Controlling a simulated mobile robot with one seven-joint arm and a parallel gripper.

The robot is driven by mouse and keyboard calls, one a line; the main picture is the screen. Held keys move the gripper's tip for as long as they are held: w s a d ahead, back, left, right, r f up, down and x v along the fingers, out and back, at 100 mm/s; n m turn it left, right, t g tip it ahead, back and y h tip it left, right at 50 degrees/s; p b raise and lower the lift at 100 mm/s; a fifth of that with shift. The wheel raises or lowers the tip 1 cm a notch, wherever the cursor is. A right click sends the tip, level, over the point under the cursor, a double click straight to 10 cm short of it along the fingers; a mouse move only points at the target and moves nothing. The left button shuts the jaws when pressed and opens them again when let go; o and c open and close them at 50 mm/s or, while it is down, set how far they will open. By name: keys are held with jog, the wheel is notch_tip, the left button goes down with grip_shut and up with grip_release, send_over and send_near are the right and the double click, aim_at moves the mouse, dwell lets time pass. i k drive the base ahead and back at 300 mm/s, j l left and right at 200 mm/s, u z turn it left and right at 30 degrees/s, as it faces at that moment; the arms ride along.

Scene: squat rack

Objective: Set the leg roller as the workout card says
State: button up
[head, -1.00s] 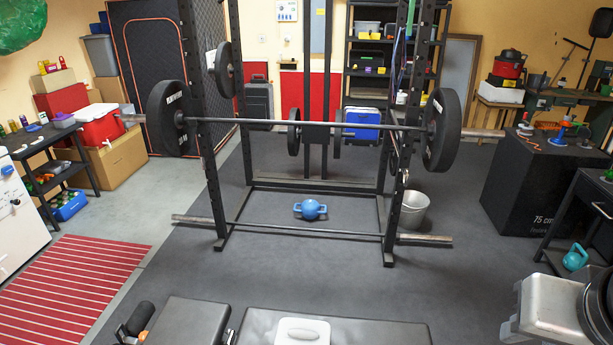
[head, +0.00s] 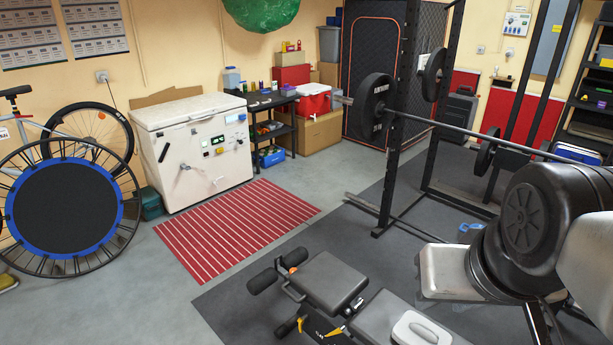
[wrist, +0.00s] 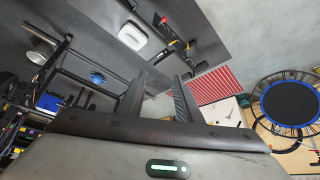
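The leg roller is a pair of black padded rollers (head: 263,281) at the left end of a black padded bench (head: 332,283), low in the head view. A yellow lever (head: 335,331) shows on the frame under the bench. Two printed charts (head: 98,25) hang on the wall at upper left; their text is too small to read, and I cannot tell whether either is the workout card. My gripper (wrist: 161,76) in the wrist view has its two dark fingers apart with nothing between them. It is up in the air, away from the bench. In the head view my arm hides the lower right.
The squat rack (head: 397,130) with its loaded barbell stands behind the bench. A white pad-like object (head: 420,330) lies on the bench. A white chest freezer (head: 190,150), a red striped mat (head: 237,228) and a blue-rimmed trampoline (head: 132,215) are at left. Grey floor between them is clear.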

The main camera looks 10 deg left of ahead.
aim_at(263, 280)
jog(key=l+u, duration=0.1)
jog(key=u, duration=0.25)
jog(key=l+u, duration=0.1)
jog(key=u, duration=0.3)
jog(key=i+j+z, duration=0.15)
jog(key=z, duration=0.25)
jog(key=i+j+z, duration=0.1)
jog(key=z, duration=0.3)
jog(key=i+j+z, duration=0.15)
jog(key=j, duration=0.2)
jog(key=i+j+z, duration=0.15)
jog(key=j, duration=0.2)
jog(key=i+j+z, duration=0.15)
jog(key=j, duration=0.2)
jog(key=i+j+z, duration=0.1)
jog(key=j, duration=0.45)
jog(key=i+j+z, duration=0.1)
jog(key=j, duration=0.45)
jog(key=i+j, duration=0.1)
jog(key=j, duration=0.4)
jog(key=i+j, duration=0.1)
jog(key=j, duration=0.4)
jog(key=i+j, duration=0.1)
jog(key=j, duration=0.35)
jog(key=i+j, duration=0.15)
jog(key=j, duration=0.35)
jog(key=i+j, duration=0.1)
jog(key=j, duration=0.4)
